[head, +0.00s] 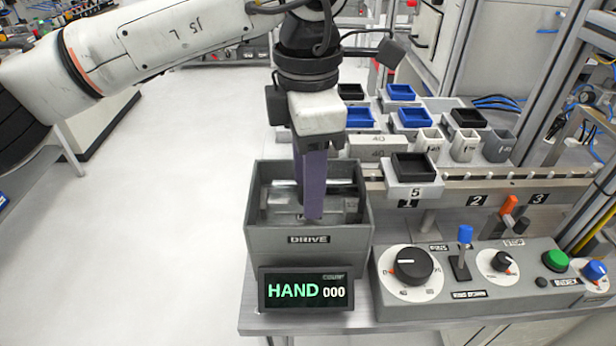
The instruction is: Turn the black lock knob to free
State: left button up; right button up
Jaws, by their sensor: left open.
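My left gripper (313,217) comes down over the open grey box labelled DRIVE (309,254). Its purple fingers are seen nearly edge-on, reach inside the box's outline, and are open. What lies below the fingertips is hidden. On the grey control panel stand a large black knob (411,265) on a white dial with numbers and a smaller black knob (503,262) on a white dial. I cannot read which one is the lock. Both knobs are to the right of the gripper and apart from it. My right gripper is not in view.
A display (306,290) reading HAND 000 stands before the box. A conveyor with trays lies behind. The floor at left is clear.

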pick_arm(q)
jog(key=c, duration=1)
jog(key=shift+c, duration=0.2)
jog(key=m, duration=0.3)
jog(key=shift+m, duration=0.3)
jog(key=m, duration=0.4)
jog(key=shift+m, duration=0.3)
jog(key=m, duration=0.5)
jog(key=shift+r, duration=0.1)
jog(key=shift+m, duration=2.3)
jog(key=o, duration=1)
